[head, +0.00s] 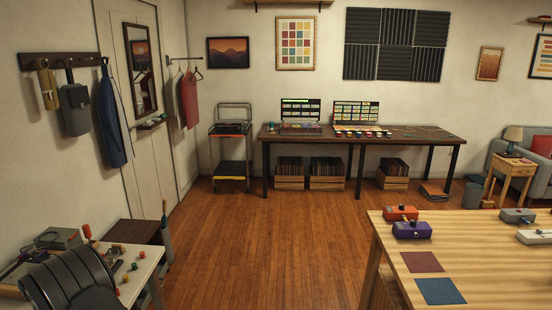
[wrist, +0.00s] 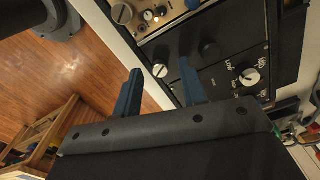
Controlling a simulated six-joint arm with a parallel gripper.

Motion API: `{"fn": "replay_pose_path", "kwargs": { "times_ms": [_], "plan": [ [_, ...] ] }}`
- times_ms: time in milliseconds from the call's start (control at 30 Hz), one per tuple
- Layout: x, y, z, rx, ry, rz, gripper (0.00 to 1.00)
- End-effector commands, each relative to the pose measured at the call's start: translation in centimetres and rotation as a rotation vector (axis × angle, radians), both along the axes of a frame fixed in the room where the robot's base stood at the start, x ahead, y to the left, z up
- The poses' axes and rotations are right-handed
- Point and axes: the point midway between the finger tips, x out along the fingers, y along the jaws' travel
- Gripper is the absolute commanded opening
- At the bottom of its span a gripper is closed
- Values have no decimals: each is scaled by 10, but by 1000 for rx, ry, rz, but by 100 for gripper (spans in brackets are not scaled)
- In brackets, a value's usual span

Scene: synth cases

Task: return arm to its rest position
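My gripper (wrist: 160,68) shows in the wrist view with its two blue fingers apart and nothing held between them. Beyond the fingertips is a black panel (wrist: 228,62) with a white-topped knob and dark knobs. A tan panel (wrist: 168,18) with several knobs adjoins it at the top. I cannot tell how far the fingertips are from the panels. In the head view I cannot make out my gripper.
In the head view a wooden table (head: 480,288) at the right bears a red box (head: 401,213), a purple box (head: 412,230), a dark red square (head: 421,262) and a blue square (head: 440,291). A white table (head: 137,284) stands lower left. The floor (head: 265,250) between is clear.

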Motion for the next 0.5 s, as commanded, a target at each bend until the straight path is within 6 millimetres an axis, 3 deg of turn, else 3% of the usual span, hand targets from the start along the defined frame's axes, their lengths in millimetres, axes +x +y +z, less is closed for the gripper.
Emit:
{"fn": "replay_pose_path", "kwargs": {
  "times_ms": [167,500],
  "plan": [
    [0,1,20,4,-2,-1,39],
    [0,1,86,4,-2,-1,39]
  ]
}}
